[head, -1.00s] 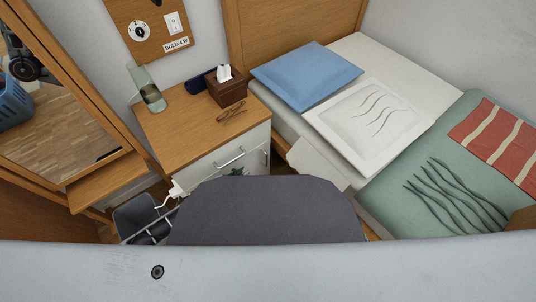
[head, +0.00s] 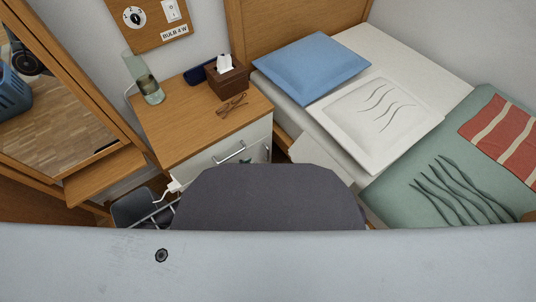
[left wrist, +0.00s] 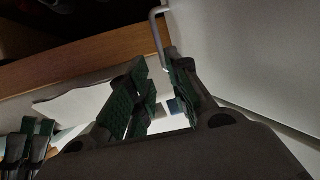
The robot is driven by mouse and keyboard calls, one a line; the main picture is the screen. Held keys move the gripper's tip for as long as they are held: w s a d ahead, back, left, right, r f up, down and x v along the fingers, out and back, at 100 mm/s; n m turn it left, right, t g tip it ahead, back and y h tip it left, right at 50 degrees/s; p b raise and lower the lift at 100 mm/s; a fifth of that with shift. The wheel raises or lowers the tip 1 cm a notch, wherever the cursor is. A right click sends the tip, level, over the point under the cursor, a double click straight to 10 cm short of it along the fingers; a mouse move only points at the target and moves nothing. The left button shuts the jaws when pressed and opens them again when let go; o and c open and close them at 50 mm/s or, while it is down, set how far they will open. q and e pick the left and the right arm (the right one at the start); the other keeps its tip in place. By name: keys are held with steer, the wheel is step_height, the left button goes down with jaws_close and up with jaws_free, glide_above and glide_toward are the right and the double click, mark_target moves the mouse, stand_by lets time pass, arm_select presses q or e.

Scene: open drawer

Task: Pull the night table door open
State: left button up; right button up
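The night table (head: 193,119) has a wooden top and a white front with a drawer handle (head: 228,154) and a second, upright handle (head: 267,152) at right. My dark body hides its lower front, so I cannot tell whether the door stands ajar. A small green-padded bit of my left gripper (head: 246,161) shows just below the drawer handle. In the left wrist view, my left gripper (left wrist: 156,85) has its fingers apart, beside a grey bar handle (left wrist: 157,38) on a pale panel (left wrist: 240,60). The handle's lower end meets the right finger. Another green-padded gripper, probably my right (left wrist: 27,138), shows at left.
A tissue box (head: 226,82), glasses (head: 232,105) and a glass vase (head: 150,92) stand or lie on the night table. The bed (head: 420,75) is to the right. A grey bin (head: 132,208) and a mirror (head: 50,110) are at left.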

mark_target(268, 160)
arm_select(q)
steer(key=shift+b+x, duration=2.9)
steer(key=shift+x, duration=3.25)
steer(key=shift+w+d, duration=0.1)
steer(key=shift+w, duration=0.05)
arm_select(e)
steer(key=shift+t+y, duration=0.3)
steer(key=shift+y, duration=0.1)
steer(key=f, duration=0.3)
steer(key=a+f, duration=0.1)
steer(key=f, duration=0.1)
steer(key=shift+w+a+f, duration=0.1)
steer(key=shift+w+f, duration=0.15)
steer(key=shift+w, duration=0.05)
arm_select(q)
jaws_close()
arm_select(e)
steer(key=shift+r, duration=0.15)
